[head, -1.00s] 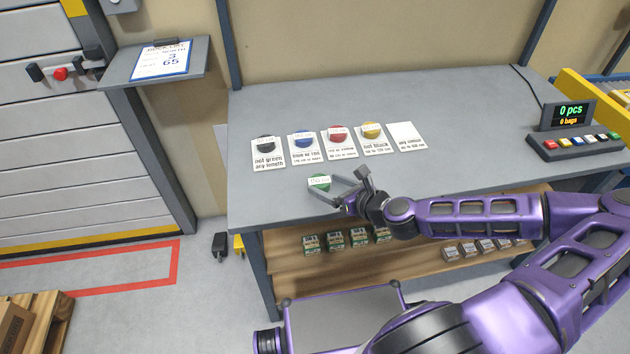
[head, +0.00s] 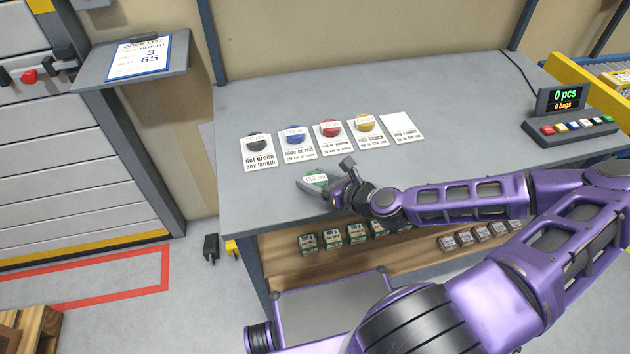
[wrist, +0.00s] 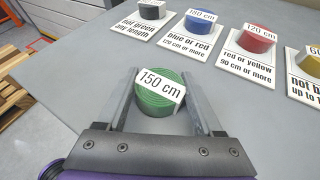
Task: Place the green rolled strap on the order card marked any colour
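The green rolled strap (head: 316,185) lies on the grey table near its front edge, with a white "150 cm" label; it also shows in the wrist view (wrist: 157,104). My gripper (head: 322,172) is low over the table. In the wrist view, its two grey fingers (wrist: 160,72) stand open on either side of the strap. The strap appears to rest on the table; whether a finger touches it is hard to tell. The "any colour" card (head: 402,129) is the rightmost white card in the row and has no roll on it.
To its left, cards hold yellow (head: 364,123), red (head: 330,128), blue (head: 295,133) and black (head: 257,139) rolls. A display (head: 562,98) and coloured-button panel (head: 570,126) stand at the right. A lower shelf (head: 345,250) holds small boxes. The table behind the cards is clear.

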